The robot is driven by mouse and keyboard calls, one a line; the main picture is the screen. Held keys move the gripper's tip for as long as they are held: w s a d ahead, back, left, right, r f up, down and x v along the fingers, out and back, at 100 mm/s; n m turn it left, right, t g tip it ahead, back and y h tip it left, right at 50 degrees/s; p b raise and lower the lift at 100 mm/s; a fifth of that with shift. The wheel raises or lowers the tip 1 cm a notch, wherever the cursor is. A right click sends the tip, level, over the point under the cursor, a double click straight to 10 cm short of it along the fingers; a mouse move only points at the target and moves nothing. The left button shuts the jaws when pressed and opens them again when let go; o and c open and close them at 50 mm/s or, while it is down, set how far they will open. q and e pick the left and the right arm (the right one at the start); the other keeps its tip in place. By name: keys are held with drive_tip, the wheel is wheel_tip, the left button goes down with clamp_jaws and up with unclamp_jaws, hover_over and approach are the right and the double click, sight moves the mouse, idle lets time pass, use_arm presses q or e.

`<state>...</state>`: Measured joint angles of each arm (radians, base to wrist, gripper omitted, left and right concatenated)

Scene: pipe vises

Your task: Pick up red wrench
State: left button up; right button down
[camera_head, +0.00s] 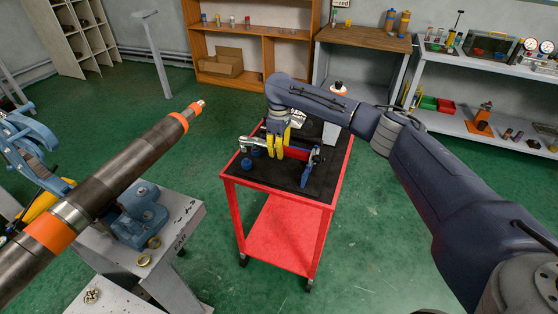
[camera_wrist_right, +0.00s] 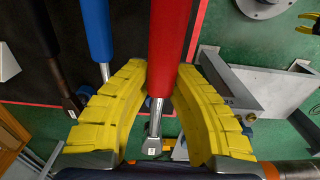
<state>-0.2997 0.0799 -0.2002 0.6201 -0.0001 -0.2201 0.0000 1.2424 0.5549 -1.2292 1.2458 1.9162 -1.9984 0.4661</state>
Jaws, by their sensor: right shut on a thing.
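The red wrench has a red handle that shows in the right wrist view (camera_wrist_right: 170,35), with a metal end below it. In the head view a short piece of the red handle (camera_head: 297,154) shows on the black top of the red cart. My right gripper (camera_head: 279,154) has yellow fingers pointing down over the cart. It is shut on the red wrench, whose handle passes between the fingers in the wrist view (camera_wrist_right: 162,78). I cannot tell whether the wrench is clear of the cart top. I cannot make out my left gripper.
The red cart (camera_head: 283,247) also holds a blue-handled tool (camera_head: 310,172) close to the wrench; its handle shows beside it in the wrist view (camera_wrist_right: 97,30). A long pipe (camera_head: 120,165) with orange bands and a blue vise (camera_head: 138,214) stand left. Green floor surrounds the cart.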

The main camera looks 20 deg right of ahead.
wheel_tip(320, 180, up, 13)
drive_tip(key=shift+r, duration=0.15)
idle(0.5)
